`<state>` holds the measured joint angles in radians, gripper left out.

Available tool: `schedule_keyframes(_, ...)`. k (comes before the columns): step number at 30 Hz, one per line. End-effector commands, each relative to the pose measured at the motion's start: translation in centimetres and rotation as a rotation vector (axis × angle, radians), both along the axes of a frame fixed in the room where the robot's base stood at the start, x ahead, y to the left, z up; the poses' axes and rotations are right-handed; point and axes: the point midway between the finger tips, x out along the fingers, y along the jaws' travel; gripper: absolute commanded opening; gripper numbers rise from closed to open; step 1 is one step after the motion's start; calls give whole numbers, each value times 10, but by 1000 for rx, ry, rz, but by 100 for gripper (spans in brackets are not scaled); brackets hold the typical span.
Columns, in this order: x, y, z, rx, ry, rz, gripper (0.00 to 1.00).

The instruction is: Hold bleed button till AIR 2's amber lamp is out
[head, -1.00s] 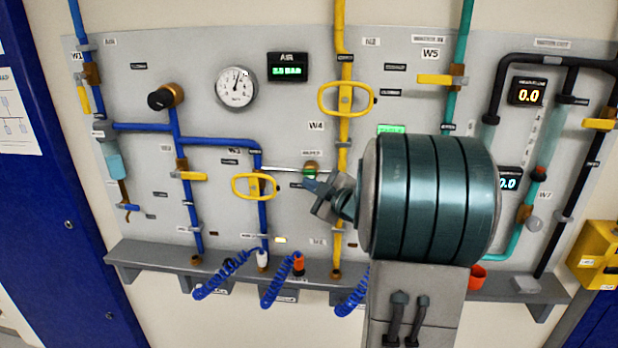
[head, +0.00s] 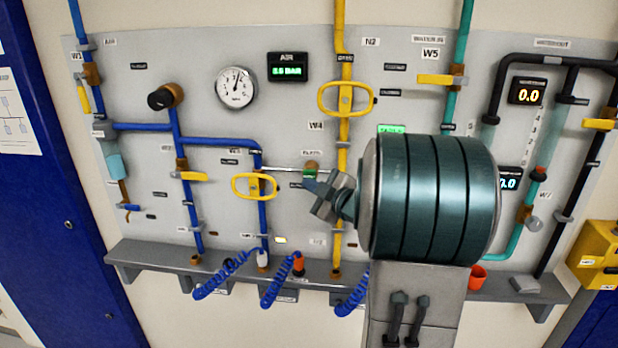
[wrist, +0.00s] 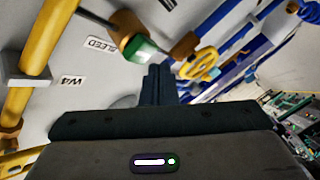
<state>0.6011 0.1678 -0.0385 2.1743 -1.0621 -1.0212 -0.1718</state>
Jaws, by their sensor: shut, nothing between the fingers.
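The bleed button (wrist: 138,48) is a green cap on a brass body, beside the BLEED label in the wrist view. In the head view it shows as a small brass and green fitting (head: 311,171) at the end of a thin pipe. My gripper (head: 309,187) is shut and empty, its tips just below the button in the head view. In the wrist view its fingers (wrist: 156,72) point up close beside the green cap; I cannot tell whether they touch. A small lamp (head: 281,240) glows pale amber low on the panel; its label is too small to read.
A yellow-handled valve (head: 254,186) on a blue pipe is left of my gripper. A yellow pipe (head: 341,215) runs close behind it. A shelf (head: 150,258) with coiled blue hoses (head: 278,284) runs below. A round gauge (head: 236,88) and green AIR display (head: 288,68) are above.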

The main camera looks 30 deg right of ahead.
Motion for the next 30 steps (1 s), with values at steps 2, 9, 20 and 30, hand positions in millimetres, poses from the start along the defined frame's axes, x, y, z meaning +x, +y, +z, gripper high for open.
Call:
schedule_keyframes(2,0,0,0,0,0,0,0)
schedule_keyframes(9,0,0,0,0,0,0,0)
schedule_keyframes(20,1,-1,0,0,0,0,0)
schedule_keyframes(30,7,-5,0,1,0,0,0)
